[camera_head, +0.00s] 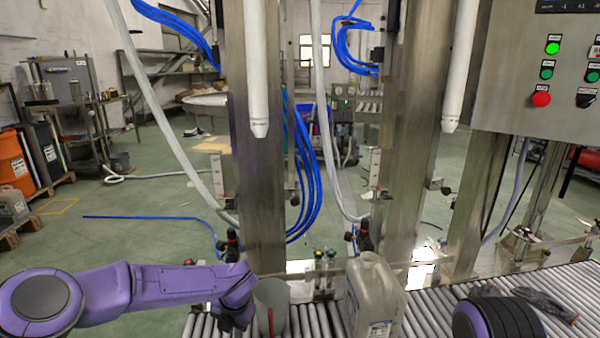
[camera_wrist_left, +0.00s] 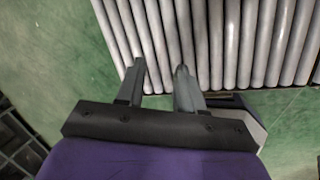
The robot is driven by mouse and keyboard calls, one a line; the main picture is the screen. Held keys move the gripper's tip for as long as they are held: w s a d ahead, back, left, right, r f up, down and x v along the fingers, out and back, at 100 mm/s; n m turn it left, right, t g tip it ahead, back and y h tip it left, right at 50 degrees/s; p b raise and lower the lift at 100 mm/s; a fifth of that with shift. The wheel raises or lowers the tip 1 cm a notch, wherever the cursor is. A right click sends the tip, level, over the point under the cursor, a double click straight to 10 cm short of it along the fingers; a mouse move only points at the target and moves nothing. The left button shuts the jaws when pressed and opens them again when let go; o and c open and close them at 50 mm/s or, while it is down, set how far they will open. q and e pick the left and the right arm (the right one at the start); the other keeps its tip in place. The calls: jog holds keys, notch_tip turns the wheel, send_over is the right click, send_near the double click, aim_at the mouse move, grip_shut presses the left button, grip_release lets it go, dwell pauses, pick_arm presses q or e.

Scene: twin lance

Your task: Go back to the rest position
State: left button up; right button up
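My left arm (camera_head: 150,288) is purple and reaches in from the left in the head view, its wrist bent down by the front edge of the roller conveyor. In the left wrist view, the two grey fingers of my left gripper (camera_wrist_left: 161,80) stand apart with nothing between them. They point toward the conveyor rollers (camera_wrist_left: 225,40). In the head view these fingers are hidden or cannot be made out. Part of my right arm (camera_head: 497,320) shows at the lower right; its gripper is out of view.
A grey container (camera_head: 271,296) stands on the conveyor (camera_head: 420,316) close beside my left wrist. A beige jerrycan (camera_head: 374,297) stands to its right. Dark gloves (camera_head: 546,303) lie near my right arm. Steel columns (camera_head: 255,150) and hanging white lances (camera_head: 257,70) rise behind.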

pick_arm(q)
jog(key=s+a+f+m+t+y, duration=0.1)
jog(key=s+f+m, duration=0.3)
jog(key=m, duration=0.1)
jog(key=s+a+f+m+t, duration=0.1)
jog(key=s+a+f+m, duration=0.1)
jog(key=s+f+m, duration=0.2)
jog(key=s+a+f+m+t+y, duration=0.1)
jog(key=s+a+f+m+t, duration=0.1)
jog(key=s+f+m, duration=0.2)
jog(key=shift+s+f+m+y, duration=0.15)
jog(key=shift+s+f+m, duration=0.05)
jog(key=shift+s+m, duration=0.35)
jog(key=shift+s+f+m+y, duration=0.15)
jog(key=shift+s+f+m, duration=0.05)
jog(key=shift+s+m, duration=0.35)
jog(key=s+a+f+m+g+h, duration=0.15)
jog(key=s+m, duration=0.25)
jog(key=s, duration=0.4)
jog(key=s+a+f+m, duration=0.1)
jog(key=s+a+m, duration=0.2)
jog(key=s, duration=0.4)
jog(key=s+a+f+m+g+h, duration=0.15)
jog(key=s+m, duration=0.25)
jog(key=s, duration=0.4)
notch_tip(320, 180, up, 16)
jog(key=a+y+p, duration=0.1)
jog(key=p, duration=1.4)
jog(key=shift+s+a+t, duration=0.25)
jog(key=shift+a+t, duration=0.05)
